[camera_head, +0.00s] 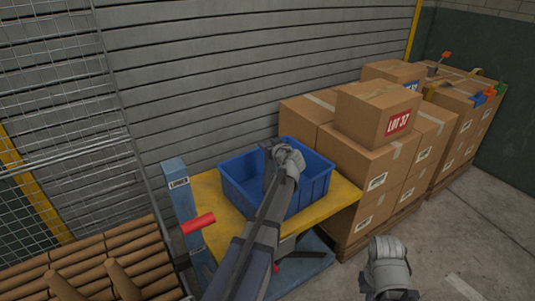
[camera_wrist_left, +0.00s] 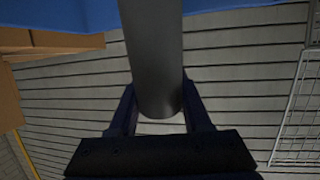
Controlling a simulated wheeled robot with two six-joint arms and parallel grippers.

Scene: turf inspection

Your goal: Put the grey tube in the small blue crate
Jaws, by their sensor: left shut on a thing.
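The grey tube (camera_wrist_left: 155,65) is between the fingers of my left gripper (camera_wrist_left: 160,110), which is shut on it in the left wrist view. In the head view my left arm reaches over the blue crate (camera_head: 319,188), and its wrist hides part of the crate's inside. The left gripper's fingers and the tube are hard to make out there. The crate sits on a yellow tabletop (camera_head: 345,193), and a blue strip of it (camera_wrist_left: 45,14) shows at the top of the left wrist view. My right wrist is at the lower right of the head view; its fingertips cannot be made out.
A blue post (camera_head: 181,195) and a red handle (camera_head: 197,223) stand left of the crate. Stacked cardboard boxes (camera_head: 352,155) are close on the right. Brown rolls (camera_head: 85,265) lie at lower left beside a wire mesh cage (camera_head: 65,110). A shutter wall is behind; clear floor lies at right.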

